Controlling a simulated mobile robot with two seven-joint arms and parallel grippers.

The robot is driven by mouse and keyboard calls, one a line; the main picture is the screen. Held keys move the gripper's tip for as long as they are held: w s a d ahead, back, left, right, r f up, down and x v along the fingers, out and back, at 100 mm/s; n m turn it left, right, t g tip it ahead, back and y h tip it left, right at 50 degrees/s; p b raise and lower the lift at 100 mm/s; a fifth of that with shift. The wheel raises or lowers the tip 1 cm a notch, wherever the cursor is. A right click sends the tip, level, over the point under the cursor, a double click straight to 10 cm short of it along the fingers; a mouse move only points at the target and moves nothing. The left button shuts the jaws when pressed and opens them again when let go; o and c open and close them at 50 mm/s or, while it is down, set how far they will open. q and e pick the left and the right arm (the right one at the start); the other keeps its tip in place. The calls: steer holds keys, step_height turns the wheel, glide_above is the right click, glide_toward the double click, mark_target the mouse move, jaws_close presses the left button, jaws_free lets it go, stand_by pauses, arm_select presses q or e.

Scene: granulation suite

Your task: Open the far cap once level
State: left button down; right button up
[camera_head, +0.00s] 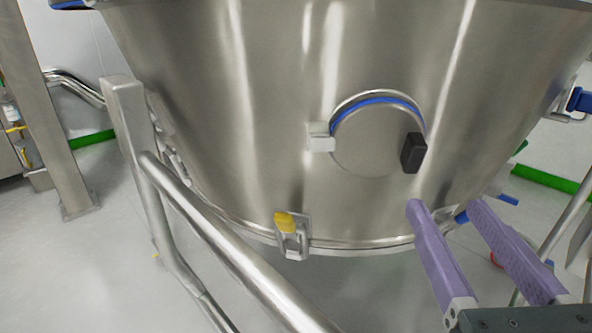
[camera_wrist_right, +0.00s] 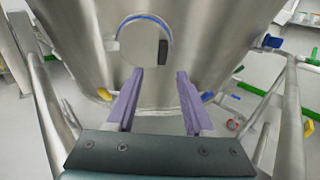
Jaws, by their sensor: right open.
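A round metal cap (camera_head: 372,138) with a blue seal along its top edge sits on the side of a large steel vessel (camera_head: 220,90). It has a light hinge block at its left and a black handle (camera_head: 412,153) at its right. The cap looks shut against the wall. My right gripper (camera_head: 442,204) is open and empty, with purple fingers pointing toward the vessel, below and right of the cap. In the right wrist view the cap (camera_wrist_right: 140,50) is ahead, above the fingertips, and the black handle (camera_wrist_right: 163,52) lies between their lines. My left gripper is not in view.
A steel tube frame (camera_head: 215,250) runs along the vessel's left and front. A yellow-tabbed latch (camera_head: 287,228) sits on the lower rim. A steel post (camera_head: 50,110) stands at the left. Green pipes lie along the floor, which is open at lower left.

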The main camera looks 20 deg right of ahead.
mark_target(417, 158)
steer(key=x, duration=0.5)
steer(key=p+x, duration=0.1)
steer(key=x, duration=0.4)
steer(key=shift+s+d, duration=0.15)
steer(key=shift+d, duration=0.05)
steer(key=shift+c, duration=0.3)
jaws_close()
stand_by(0.7)
